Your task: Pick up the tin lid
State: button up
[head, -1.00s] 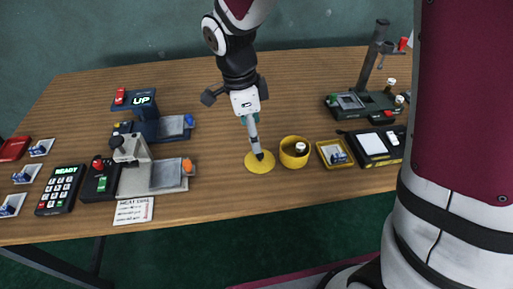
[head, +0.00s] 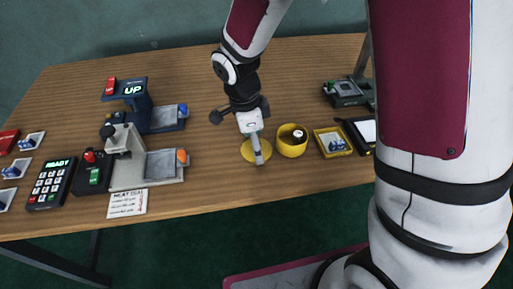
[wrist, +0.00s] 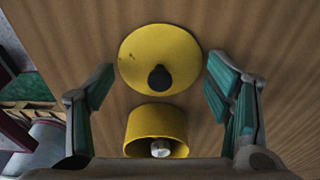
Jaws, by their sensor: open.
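The tin lid is a flat round yellow disc (head: 246,153) with a dark knob, lying on the wooden table. It also shows in the wrist view (wrist: 139,57), with its black knob (wrist: 160,78) near the centre. The yellow tin (head: 292,147) stands open just right of the lid and holds a small pale-topped item (wrist: 160,149). My gripper (wrist: 160,75) is open and empty, pointing down over the lid, with the lid and knob between its fingers in the wrist view. In the head view my gripper (head: 257,149) partly hides the lid and its knob.
A yellow tray (head: 318,131) lies right of the tin. A printed card (head: 127,203) lies near the front edge. The table's back middle is clear.

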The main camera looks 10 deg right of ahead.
jog(key=shift+s, duration=0.1)
jog(key=c, duration=1.4)
jog(key=shift+r, duration=0.1)
jog(key=shift+r, duration=0.25)
grip_shut()
notch_tip(320, 180, up, 3)
jog(key=shift+s+r+p, duration=0.1)
jog(key=shift+s+p, duration=0.05)
jog(key=shift+p, duration=0.25)
jog(key=s, duration=0.4)
jog(key=s+d, duration=0.1)
jog(key=s, duration=0.3)
jog(key=s+r, duration=0.1)
jog(key=s, duration=0.4)
jog(key=shift+d, duration=0.35)
jog(key=shift+w+f+b, duration=0.2)
jog(key=shift+b, duration=1.4)
jog(key=shift+s+b, duration=0.15)
jog(key=shift+b, duration=0.45)
